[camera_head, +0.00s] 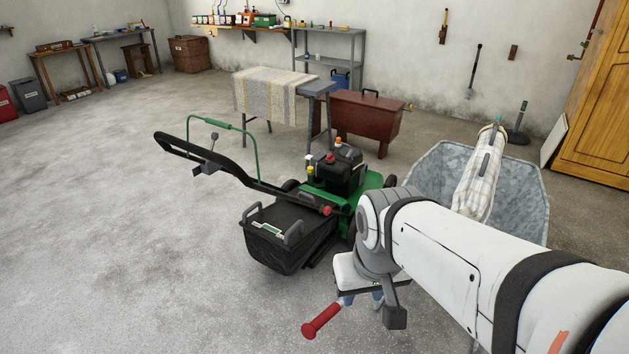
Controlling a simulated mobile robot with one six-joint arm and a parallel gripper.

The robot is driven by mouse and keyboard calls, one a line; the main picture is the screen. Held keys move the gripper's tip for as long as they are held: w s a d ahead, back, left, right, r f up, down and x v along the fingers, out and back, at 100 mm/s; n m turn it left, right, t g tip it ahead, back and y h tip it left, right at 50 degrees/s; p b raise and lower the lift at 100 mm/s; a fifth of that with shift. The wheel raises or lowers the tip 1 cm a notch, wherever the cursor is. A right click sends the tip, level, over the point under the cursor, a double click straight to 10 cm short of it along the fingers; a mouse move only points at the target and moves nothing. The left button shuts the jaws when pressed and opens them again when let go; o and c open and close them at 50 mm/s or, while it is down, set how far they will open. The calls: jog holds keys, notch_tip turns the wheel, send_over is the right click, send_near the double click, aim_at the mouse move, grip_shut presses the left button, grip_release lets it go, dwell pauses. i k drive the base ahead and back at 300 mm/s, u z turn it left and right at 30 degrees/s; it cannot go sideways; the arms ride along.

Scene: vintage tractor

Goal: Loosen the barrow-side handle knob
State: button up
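A green and black lawn mower (360,188) stands on the floor in the middle of the picture. Its black handle (232,168) slopes up to the left. A small red knob (326,210) sits at the low end of the handle on the side towards the wheelbarrow (530,195). I cannot see whether it is loose. A knob on the far side does not show clearly. My gripper (374,297) hangs below my wrist, nearer the camera and lower right in the picture than the knob. It appears apart from the knob. Its fingertips are too hidden to read their opening.
The mower's black grass bag (288,243) lies just below the knob. A red grip (322,320) shows beside my gripper. The grey wheelbarrow holds a pale sack (478,180). A cloth-covered table (272,95) and red-brown chest (362,115) stand behind. The left floor is clear.

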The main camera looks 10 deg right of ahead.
aim_at(326, 210)
jog(key=u, duration=0.15)
jog(key=i, duration=0.9)
jog(key=z, duration=0.05)
